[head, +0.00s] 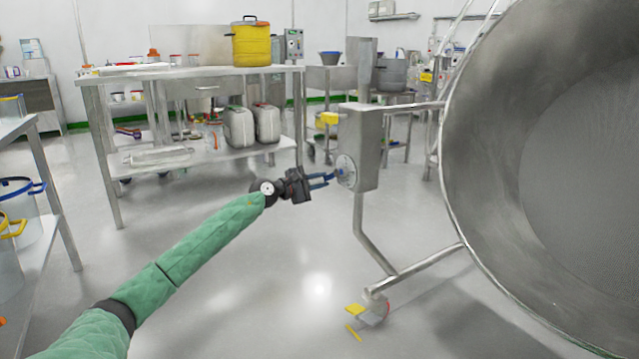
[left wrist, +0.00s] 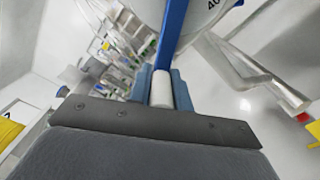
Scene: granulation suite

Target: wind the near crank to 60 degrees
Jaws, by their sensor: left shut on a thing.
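The near crank has a blue arm (left wrist: 174,35) and a white handle (left wrist: 162,92). It sits on a pale round dial (head: 346,171) on the side of a grey metal box (head: 367,140). My left gripper (head: 324,180) reaches the crank from the left. In the left wrist view its blue fingers (left wrist: 162,84) stand on both sides of the white handle, shut on it. Part of the dial (left wrist: 205,14) shows there with the number 40 near its edge. The crank's exact angle cannot be read. My right gripper is not in view.
A large steel drum (head: 475,185) fills the right side, its frame standing on a castor (head: 372,308). A steel table (head: 190,77) with a yellow pot (head: 251,43) and grey canisters (head: 238,127) stands behind. The floor (head: 240,270) beside my left arm is clear.

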